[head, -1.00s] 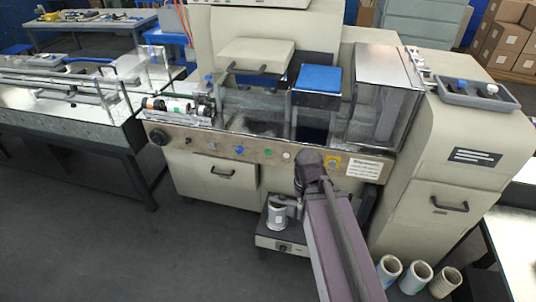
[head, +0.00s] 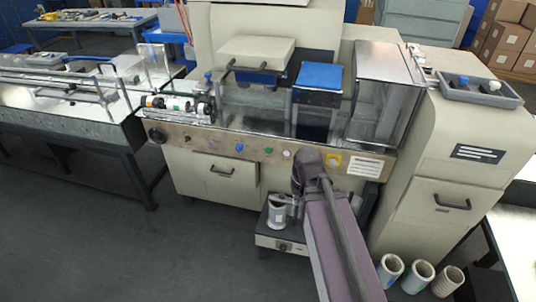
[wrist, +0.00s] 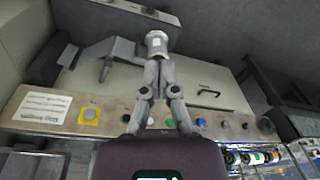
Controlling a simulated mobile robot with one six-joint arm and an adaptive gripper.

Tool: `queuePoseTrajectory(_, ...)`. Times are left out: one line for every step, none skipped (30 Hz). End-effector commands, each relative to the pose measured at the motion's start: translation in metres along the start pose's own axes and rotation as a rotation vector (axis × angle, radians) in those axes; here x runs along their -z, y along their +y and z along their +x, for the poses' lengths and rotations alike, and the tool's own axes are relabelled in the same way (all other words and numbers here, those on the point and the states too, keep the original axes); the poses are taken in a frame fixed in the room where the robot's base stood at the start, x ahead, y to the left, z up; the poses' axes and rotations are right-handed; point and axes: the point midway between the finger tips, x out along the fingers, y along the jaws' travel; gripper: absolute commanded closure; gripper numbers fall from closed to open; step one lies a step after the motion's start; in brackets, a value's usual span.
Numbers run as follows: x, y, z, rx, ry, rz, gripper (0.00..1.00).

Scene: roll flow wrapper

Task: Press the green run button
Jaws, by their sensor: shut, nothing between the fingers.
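The stretch between the pale and yellow ones is hidden behind my wrist in the head view. In the wrist view my gripper (wrist: 159,68) is shut and empty, its fingers converging in front of the panel. A pale button (wrist: 150,121) shows between the finger bases, with the blue one (wrist: 200,122) to the right. I see no contact.
A white roll (head: 278,212) stands on a small scale-like unit (head: 281,243) below the panel, beside my arm. Several rolls (head: 419,276) stand on the floor at right. A grey tray (head: 482,94) lies on the right cabinet. The floor at front left is clear.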

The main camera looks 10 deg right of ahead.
Motion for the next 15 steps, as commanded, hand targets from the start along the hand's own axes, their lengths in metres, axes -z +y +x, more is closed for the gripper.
queuePoseTrajectory(0.007, -0.003, 0.012, 0.019, 0.019, -0.009, 1.00)
queuePoseTrajectory(0.011, -0.005, 0.016, 0.030, 0.030, -0.015, 1.00)
queuePoseTrajectory(0.017, -0.008, 0.021, 0.047, 0.048, -0.021, 1.00)
queuePoseTrajectory(0.021, -0.010, 0.025, 0.060, 0.062, -0.027, 1.00)
queuePoseTrajectory(0.025, -0.013, 0.029, 0.073, 0.076, -0.033, 1.00)
queuePoseTrajectory(0.031, -0.016, 0.035, 0.091, 0.096, -0.041, 1.00)
queuePoseTrajectory(0.036, -0.019, 0.039, 0.106, 0.111, -0.046, 1.00)
queuePoseTrajectory(0.041, -0.021, 0.043, 0.119, 0.127, -0.051, 1.00)
queuePoseTrajectory(0.047, -0.025, 0.047, 0.138, 0.147, -0.058, 1.00)
queuePoseTrajectory(0.051, -0.027, 0.051, 0.150, 0.163, -0.063, 1.00)
queuePoseTrajectory(0.056, -0.029, 0.054, 0.164, 0.178, -0.067, 1.00)
queuePoseTrajectory(0.062, -0.033, 0.059, 0.181, 0.200, -0.073, 1.00)
queuePoseTrajectory(0.067, -0.035, 0.062, 0.195, 0.215, -0.077, 1.00)
queuePoseTrajectory(0.071, -0.037, 0.065, 0.207, 0.232, -0.081, 1.00)
queuePoseTrajectory(0.077, -0.040, 0.069, 0.224, 0.253, -0.084, 1.00)
